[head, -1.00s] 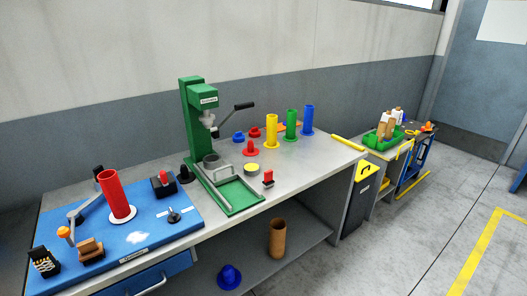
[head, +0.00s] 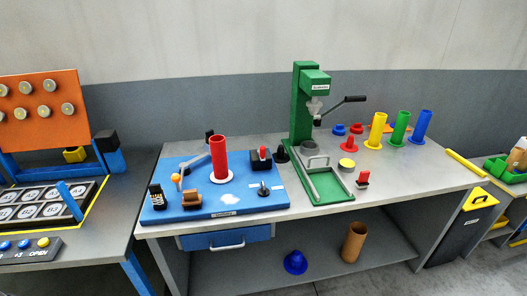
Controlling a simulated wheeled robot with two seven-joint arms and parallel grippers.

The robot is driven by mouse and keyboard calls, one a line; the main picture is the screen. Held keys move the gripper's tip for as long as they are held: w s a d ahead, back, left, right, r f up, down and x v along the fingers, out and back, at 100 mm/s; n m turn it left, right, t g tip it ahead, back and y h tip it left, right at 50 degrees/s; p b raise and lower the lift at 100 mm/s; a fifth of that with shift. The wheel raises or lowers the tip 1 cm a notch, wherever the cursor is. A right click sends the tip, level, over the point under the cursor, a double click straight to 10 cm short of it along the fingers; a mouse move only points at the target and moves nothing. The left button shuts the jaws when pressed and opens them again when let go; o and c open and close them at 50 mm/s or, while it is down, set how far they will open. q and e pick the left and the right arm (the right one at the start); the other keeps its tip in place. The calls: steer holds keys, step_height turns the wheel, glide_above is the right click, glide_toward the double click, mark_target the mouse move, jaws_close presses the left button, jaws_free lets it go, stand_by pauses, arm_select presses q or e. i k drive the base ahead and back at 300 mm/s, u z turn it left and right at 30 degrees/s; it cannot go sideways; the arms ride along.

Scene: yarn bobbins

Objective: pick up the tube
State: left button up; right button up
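Several tubes are in the head view. A red tube (head: 219,156) stands upright on a white disc on the blue board (head: 194,206). A yellow tube (head: 377,128), a green tube (head: 400,127) and a blue tube (head: 421,126) stand in a row at the right of the bench top. A brown tube (head: 353,242) stands slightly tilted in the picture on the lower shelf. I cannot tell which one the task means. Neither of my grippers shows.
A green press (head: 303,105) with a side lever stands mid-bench. A blue cone (head: 295,262) sits on the lower shelf (head: 230,275). Small red and blue caps lie near the yellow tube. At left is another bench with an orange panel (head: 40,97).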

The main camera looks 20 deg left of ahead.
mark_target(217, 143)
steer(key=z, duration=0.1)
steer(key=i, duration=1)
steer(key=u, duration=0.55)
